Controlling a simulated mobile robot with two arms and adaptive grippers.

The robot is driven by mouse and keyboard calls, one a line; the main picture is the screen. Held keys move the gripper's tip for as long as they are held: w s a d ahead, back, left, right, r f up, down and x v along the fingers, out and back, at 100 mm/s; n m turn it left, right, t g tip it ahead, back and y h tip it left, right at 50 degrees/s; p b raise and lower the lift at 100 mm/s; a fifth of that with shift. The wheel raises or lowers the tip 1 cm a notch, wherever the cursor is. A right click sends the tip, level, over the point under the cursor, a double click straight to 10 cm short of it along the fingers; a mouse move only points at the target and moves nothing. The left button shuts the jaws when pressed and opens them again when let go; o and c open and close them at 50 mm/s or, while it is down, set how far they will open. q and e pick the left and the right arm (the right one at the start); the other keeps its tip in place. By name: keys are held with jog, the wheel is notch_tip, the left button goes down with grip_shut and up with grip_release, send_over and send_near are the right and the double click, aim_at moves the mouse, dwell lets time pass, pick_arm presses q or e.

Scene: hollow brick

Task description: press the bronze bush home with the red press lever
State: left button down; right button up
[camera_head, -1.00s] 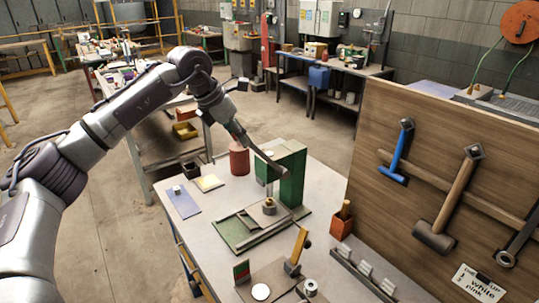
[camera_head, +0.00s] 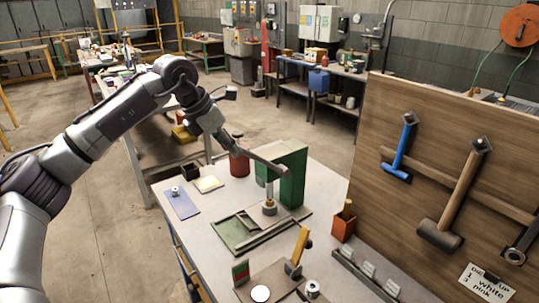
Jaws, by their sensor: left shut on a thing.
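The green press (camera_head: 292,178) stands on the bench, with its green base plate (camera_head: 235,233) in front. The grey-brown lever (camera_head: 262,160) slopes gently from my left gripper down to the press head; no red shows on it. My left gripper (camera_head: 229,143) is shut around the lever's outer end, which it partly hides. Below the lever the press ram (camera_head: 270,190) reaches down to the small bronze bush (camera_head: 269,208) on the base and seems to touch its top. How deep the bush sits is too small to tell. My right gripper is not in view.
A red can (camera_head: 239,162) stands behind the lever, close to my gripper. A blue mat (camera_head: 182,203) lies at the left. An orange box (camera_head: 343,224) and a wooden tool board (camera_head: 430,150) stand at the right. A yellow-handled clamp (camera_head: 299,250) stands in front.

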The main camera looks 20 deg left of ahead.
pick_arm(q)
jog(key=shift+s+a+f+b, duration=0.3)
jog(key=shift+s+f+b, duration=0.15)
jog(key=shift+f, duration=0.2)
jog(key=shift+s+a+f+b, duration=0.25)
jog(key=shift+s+f+b, duration=0.15)
jog(key=shift+f+b, duration=0.4)
jog(key=shift+s+a+f+b, duration=0.2)
jog(key=shift+s+f+b, duration=0.25)
jog(key=shift+f+b, duration=0.35)
jog(key=shift+s+a+f+b, duration=0.25)
jog(key=shift+s+f+b, duration=0.15)
jog(key=shift+f+b, duration=0.35)
jog(key=shift+f, duration=0.15)
jog(key=shift+s+a+f+b, duration=0.15)
jog(key=shift+s+f+b, duration=0.1)
jog(key=shift+f+b, duration=0.6)
jog(key=shift+s+a+f+b, duration=0.1)
jog(key=shift+s+f+b, duration=0.2)
jog(key=shift+f+b, duration=0.5)
jog(key=shift+s+a+f+b, duration=0.2)
jog(key=shift+f+b, duration=0.35)
jog(key=shift+f, duration=0.6)
